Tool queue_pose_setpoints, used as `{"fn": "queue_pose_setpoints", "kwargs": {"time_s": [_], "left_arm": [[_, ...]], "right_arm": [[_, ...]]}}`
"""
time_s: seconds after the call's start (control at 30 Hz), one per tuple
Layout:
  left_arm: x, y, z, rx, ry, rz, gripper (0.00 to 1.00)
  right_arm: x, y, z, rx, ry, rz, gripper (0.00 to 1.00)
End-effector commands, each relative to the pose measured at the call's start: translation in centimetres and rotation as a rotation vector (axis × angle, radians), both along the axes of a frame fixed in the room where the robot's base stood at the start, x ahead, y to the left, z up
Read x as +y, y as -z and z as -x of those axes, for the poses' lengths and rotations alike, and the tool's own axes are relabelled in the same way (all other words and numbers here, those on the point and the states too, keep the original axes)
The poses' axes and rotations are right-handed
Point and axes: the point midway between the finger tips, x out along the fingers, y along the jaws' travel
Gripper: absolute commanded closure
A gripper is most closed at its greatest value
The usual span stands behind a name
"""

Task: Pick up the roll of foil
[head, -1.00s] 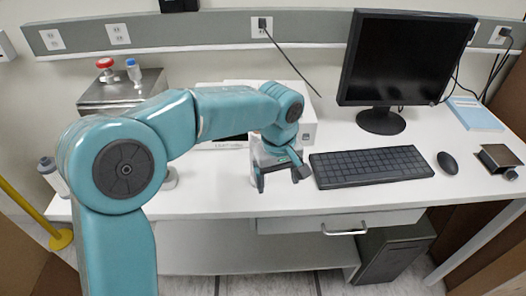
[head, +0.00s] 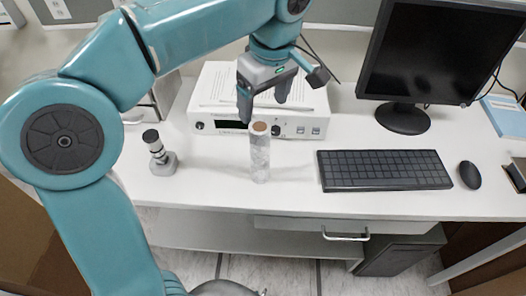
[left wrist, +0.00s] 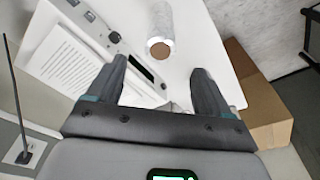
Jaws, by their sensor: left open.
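The roll of foil (head: 260,156) stands upright on the white desk, a pale silvery cylinder with a brown top end. My left gripper (head: 262,108) is open and empty, above and slightly behind the roll in the head view. In the left wrist view the roll (left wrist: 160,22) lies ahead of the open fingertips (left wrist: 160,72), apart from them, with its brown end (left wrist: 159,49) toward the camera. My right gripper is in neither view.
A white instrument (head: 215,100) with papers on top stands behind the roll. A small grey device (head: 160,158) stands to the left. A keyboard (head: 384,170), mouse (head: 469,175) and monitor (head: 440,50) are to the right. Bare desk lies around the roll.

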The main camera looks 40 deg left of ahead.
Motion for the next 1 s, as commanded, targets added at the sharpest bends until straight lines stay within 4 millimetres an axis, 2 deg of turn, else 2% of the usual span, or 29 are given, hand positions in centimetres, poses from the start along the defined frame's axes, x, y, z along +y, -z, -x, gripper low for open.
{"fn": "queue_pose_setpoints", "kwargs": {"time_s": [0.03,0.1,0.23,0.47,0.73,1.0], "left_arm": [[0.2,1.5,0.2,0.005,-0.001,0.000,0.20],[0.4,3.1,0.1,0.005,-0.001,-0.001,0.20],[0.7,5.4,0.0,0.004,0.001,-0.001,0.20],[0.9,7.2,-0.3,0.002,0.002,0.000,0.20],[1.3,11.3,-0.5,0.004,0.003,0.000,0.20],[1.4,12.0,-0.6,0.001,0.003,0.001,0.20]], "right_arm": [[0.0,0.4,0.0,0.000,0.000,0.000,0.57],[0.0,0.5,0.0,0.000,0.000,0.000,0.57],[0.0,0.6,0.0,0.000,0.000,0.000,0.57],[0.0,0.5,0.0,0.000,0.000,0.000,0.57],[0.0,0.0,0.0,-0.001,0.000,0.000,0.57],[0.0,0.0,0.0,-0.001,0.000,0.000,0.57]]}}
